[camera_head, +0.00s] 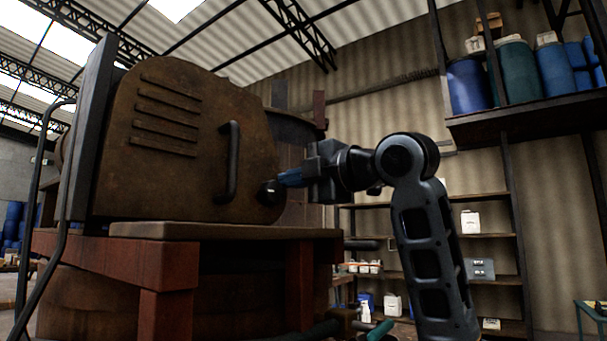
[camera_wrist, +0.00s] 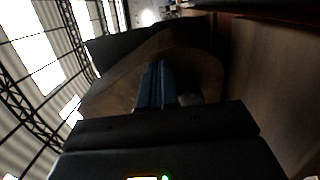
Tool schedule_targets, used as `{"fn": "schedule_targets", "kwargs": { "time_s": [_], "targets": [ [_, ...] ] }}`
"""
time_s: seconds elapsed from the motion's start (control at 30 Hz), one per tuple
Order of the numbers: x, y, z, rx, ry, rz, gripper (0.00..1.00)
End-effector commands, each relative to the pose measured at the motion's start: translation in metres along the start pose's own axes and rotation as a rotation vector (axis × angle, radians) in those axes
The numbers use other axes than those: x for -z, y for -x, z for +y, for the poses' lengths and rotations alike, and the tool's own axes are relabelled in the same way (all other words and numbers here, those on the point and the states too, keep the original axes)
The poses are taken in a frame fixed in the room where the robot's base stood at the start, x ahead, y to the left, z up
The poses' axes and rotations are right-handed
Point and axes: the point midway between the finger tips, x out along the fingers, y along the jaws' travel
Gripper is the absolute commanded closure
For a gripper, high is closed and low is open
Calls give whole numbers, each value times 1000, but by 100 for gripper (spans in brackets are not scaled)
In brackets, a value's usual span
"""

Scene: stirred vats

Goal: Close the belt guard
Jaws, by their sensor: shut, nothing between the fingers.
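The belt guard (camera_head: 185,175) is a brown, rusty cover with a rounded right end, several louvre slots and a dark upright bar handle (camera_head: 230,162). It stands at the left in the head view; whether it sits fully against the machine I cannot tell. A small dark round knob (camera_head: 267,192) is at its lower right edge. My gripper (camera_head: 281,180) has its blue fingers shut and empty, pointing left close to that knob; contact is unclear. In the wrist view the fingers (camera_wrist: 157,82) lie in front of the brown guard (camera_wrist: 205,68), with the knob (camera_wrist: 188,98) beside them.
A dark upright plate (camera_head: 88,130) borders the guard on the left. Below is a wooden ledge (camera_head: 200,231) on a red frame (camera_head: 165,275). Shelves with blue drums (camera_head: 468,84) and white containers (camera_head: 470,221) stand behind on the right.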

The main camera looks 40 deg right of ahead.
Motion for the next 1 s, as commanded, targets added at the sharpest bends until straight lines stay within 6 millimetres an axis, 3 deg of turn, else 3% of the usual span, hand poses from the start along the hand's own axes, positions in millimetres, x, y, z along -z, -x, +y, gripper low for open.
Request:
{"fn": "schedule_targets", "kwargs": {
  "time_s": [0.33, 0.63, 1.0],
  "targets": [
    [0, -2, 0, 1, 0, 5, 100],
    [-2, -38, 0, 3, 0, 123, 100],
    [-1, -44, 2, -2, 1, 139, 100]
  ]
}}
